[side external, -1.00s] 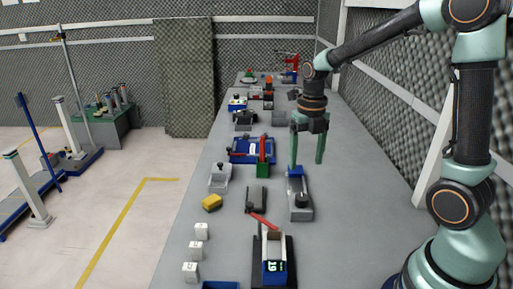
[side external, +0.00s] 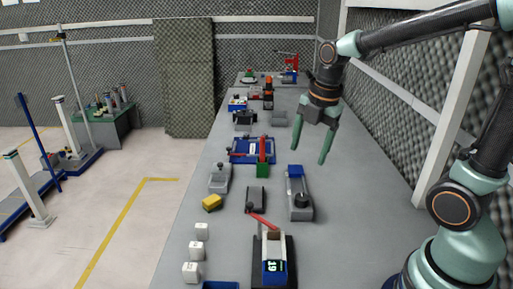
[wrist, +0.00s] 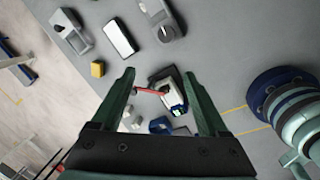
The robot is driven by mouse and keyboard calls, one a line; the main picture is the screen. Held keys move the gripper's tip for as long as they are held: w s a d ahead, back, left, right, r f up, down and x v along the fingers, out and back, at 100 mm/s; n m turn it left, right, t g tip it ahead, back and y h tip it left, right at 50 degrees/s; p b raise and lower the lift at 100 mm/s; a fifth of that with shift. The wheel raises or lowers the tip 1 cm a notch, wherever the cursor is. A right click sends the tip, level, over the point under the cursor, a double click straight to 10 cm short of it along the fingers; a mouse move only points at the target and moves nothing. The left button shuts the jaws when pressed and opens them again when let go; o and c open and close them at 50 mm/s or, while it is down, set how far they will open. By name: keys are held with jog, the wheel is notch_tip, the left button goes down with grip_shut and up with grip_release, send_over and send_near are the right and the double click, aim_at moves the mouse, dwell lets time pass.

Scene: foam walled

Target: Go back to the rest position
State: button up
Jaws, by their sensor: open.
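My gripper (side external: 313,143) is open and empty. It hangs above the right side of the grey bench (side external: 355,200), tilted a little, with its green fingers pointing down. Nothing is between its fingertips in the side view. In the wrist view the gripper (wrist: 165,85) shows two spread fingers framing a device with a red lever (wrist: 150,91) on the bench below. That device, with its blue display (side external: 274,268), stands at the near end of the bench in the side view. My gripper is apart from everything on the bench.
A grey and blue device with a black knob (side external: 300,201) stands below my gripper. The bench's right strip is clear.

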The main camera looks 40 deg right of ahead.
jog(key=s+a+r+m+t, duration=0.1)
jog(key=s+a+m, duration=0.1)
jog(key=m, duration=0.7)
jog(key=s+a+r+m+t, duration=0.2)
jog(key=s+m, duration=0.1)
jog(key=m, duration=0.7)
jog(key=shift+s+a+r+m+t, duration=0.15)
jog(key=shift+r+m+t, duration=0.1)
jog(key=shift+m+t, duration=0.05)
